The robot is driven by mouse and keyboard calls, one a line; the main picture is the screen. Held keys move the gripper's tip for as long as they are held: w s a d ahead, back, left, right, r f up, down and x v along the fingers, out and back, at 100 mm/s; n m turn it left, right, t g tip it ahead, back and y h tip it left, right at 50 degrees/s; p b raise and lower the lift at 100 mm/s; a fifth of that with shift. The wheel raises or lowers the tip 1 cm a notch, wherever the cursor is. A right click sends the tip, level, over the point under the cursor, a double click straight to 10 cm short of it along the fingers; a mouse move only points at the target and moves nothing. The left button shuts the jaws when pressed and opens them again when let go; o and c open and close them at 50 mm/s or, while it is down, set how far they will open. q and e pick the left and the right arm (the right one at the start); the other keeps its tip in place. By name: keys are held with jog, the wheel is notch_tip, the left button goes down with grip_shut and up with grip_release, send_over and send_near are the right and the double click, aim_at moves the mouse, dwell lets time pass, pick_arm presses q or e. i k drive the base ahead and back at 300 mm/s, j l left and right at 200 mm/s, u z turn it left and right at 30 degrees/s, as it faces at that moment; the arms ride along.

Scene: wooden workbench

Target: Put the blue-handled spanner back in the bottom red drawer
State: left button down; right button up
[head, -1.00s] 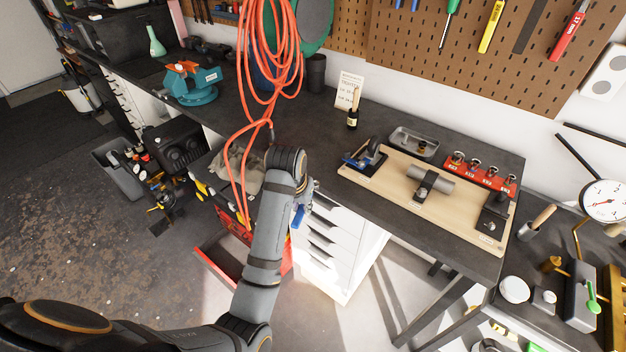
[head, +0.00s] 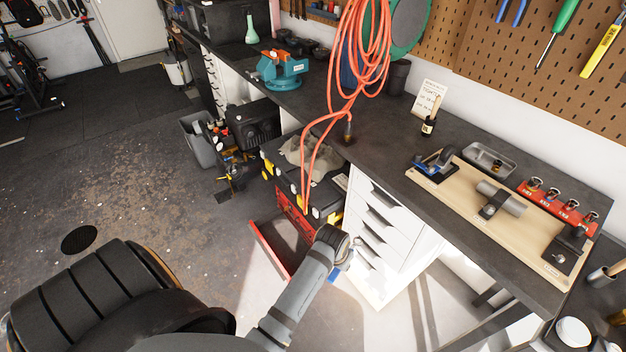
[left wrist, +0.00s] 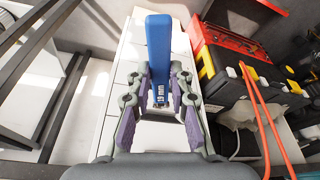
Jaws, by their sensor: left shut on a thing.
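The blue-handled spanner (left wrist: 158,50) is held between the fingers of my left gripper (left wrist: 158,92), with its blue handle pointing away from the wrist. In the head view a bit of the blue handle (head: 335,273) shows beside the end of my left arm, and the gripper is mostly hidden there. The bottom red drawer (head: 275,250) stands pulled out low near the floor, just left of my left gripper. Its inside is partly in view and looks dark. My right gripper is not in view.
A white drawer cabinet (head: 385,235) stands right of the red drawer under the dark workbench (head: 400,150). A black and yellow toolbox (head: 320,190) sits above the red chest. Orange cable (head: 318,135) hangs down in front of it. The floor left of the drawer is clear.

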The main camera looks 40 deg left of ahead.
aim_at(280, 249)
jog(key=j+z, duration=0.7)
jog(key=k+j+z, duration=0.15)
jog(key=z, duration=0.15)
jog(key=k+j, duration=0.15)
jog(key=j, duration=0.25)
jog(key=k+j+z, duration=0.1)
jog(key=j, duration=0.3)
jog(key=k+j, duration=0.2)
jog(key=j, duration=0.2)
jog(key=k+j+z, duration=0.1)
jog(key=j, duration=0.3)
jog(key=k+j, duration=0.2)
jog(key=j, duration=0.2)
jog(key=k+j+z, duration=0.1)
jog(key=j, duration=0.3)
jog(key=k+j, duration=0.25)
jog(key=k+j+z, duration=0.1)
jog(key=j, duration=0.4)
jog(key=k, duration=0.1)
